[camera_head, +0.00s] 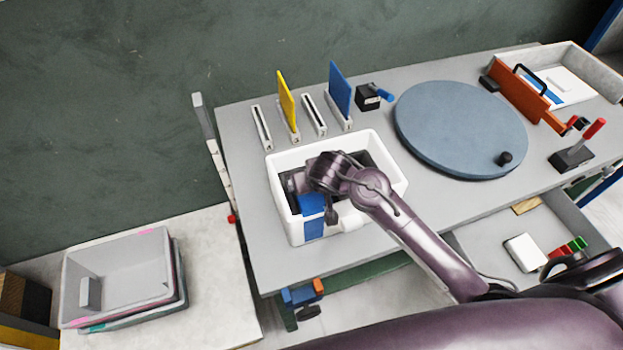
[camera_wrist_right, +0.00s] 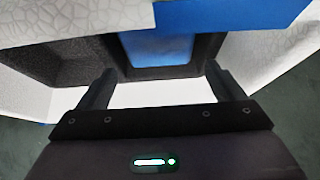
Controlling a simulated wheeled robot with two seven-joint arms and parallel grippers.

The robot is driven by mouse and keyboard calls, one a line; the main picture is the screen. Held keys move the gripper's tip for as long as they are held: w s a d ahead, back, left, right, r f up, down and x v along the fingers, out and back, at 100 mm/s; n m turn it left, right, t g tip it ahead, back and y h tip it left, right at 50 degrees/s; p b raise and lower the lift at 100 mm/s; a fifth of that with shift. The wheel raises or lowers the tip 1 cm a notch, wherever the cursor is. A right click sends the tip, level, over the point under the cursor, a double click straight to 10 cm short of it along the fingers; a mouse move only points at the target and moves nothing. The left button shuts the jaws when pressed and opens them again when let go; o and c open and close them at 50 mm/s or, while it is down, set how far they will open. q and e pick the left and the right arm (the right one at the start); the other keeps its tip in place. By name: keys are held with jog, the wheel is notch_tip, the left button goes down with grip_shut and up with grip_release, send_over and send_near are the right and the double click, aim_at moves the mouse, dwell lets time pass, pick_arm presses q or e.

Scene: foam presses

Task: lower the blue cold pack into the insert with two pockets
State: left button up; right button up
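The white foam box (camera_head: 283,230) stands near the table's left front, with a dark grey insert (camera_head: 378,152) inside. In the right wrist view, a glossy blue face, seemingly the cold pack (camera_wrist_right: 165,48), lies down inside a pocket of the dark insert (camera_wrist_right: 65,62). My right gripper (camera_wrist_right: 158,88) is over the box with its fingers apart and nothing between them. In the head view, a blue patch (camera_head: 312,205) shows at the box's front wall, partly beside my gripper; whether it is pack or wall marking is unclear. The second pocket is mostly hidden. My left gripper is not in view.
Behind the box stand slotted holders, one with a yellow plate (camera_head: 286,98) and one with a blue plate (camera_head: 340,90). A round grey-blue disc (camera_head: 460,125) lies to the right. Grey bins (camera_head: 120,270) stand at lower left. An open drawer (camera_head: 490,245) is at the right front.

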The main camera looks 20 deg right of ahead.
jog(key=shift+o, duration=1)
jog(key=shift+s, duration=0.1)
jog(key=v, duration=0.7)
jog(key=shift+r, duration=0.35)
jog(key=shift+s, duration=0.15)
